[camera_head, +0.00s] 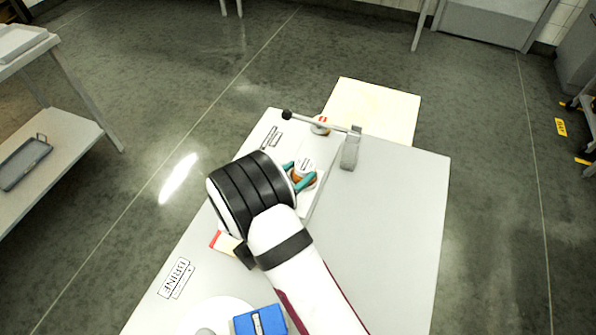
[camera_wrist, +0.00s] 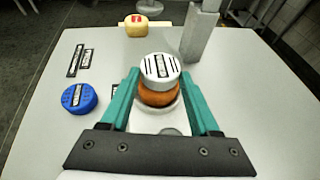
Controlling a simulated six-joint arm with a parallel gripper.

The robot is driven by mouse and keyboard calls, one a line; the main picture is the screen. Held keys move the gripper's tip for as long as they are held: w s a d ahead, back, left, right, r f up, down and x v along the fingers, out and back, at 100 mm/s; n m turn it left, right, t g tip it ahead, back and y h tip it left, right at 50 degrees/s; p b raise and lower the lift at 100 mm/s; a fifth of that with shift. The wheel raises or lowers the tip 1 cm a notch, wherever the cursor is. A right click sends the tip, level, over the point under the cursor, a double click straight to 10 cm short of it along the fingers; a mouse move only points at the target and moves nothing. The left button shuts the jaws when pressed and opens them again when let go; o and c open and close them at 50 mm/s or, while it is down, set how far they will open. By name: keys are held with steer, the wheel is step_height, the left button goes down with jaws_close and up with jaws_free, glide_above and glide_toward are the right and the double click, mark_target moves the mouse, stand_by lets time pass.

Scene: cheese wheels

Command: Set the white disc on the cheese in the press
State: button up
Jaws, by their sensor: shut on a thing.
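My gripper (camera_wrist: 160,78) has teal fingers shut on the sides of the white disc (camera_wrist: 158,68), which has dark stripes and a label. The disc is directly over an orange-brown cheese (camera_wrist: 160,95). I cannot tell if the disc rests on the cheese or hangs just above it. The cheese sits on a pale base (camera_wrist: 150,122) beside the grey press post (camera_wrist: 196,35). In the head view, the disc (camera_head: 306,164) and cheese (camera_head: 303,180) show past my wrist, near the press post (camera_head: 349,152) and its lever (camera_head: 300,119).
A blue disc (camera_wrist: 79,98) with a label lies left of the cheese in the wrist view. A blue box (camera_head: 258,320) stands at the table's front. The table's right side (camera_head: 400,220) is clear.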

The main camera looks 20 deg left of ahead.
steer(key=shift+f, duration=0.1)
steer(key=o, duration=1.4)
steer(key=shift+c, duration=0.2)
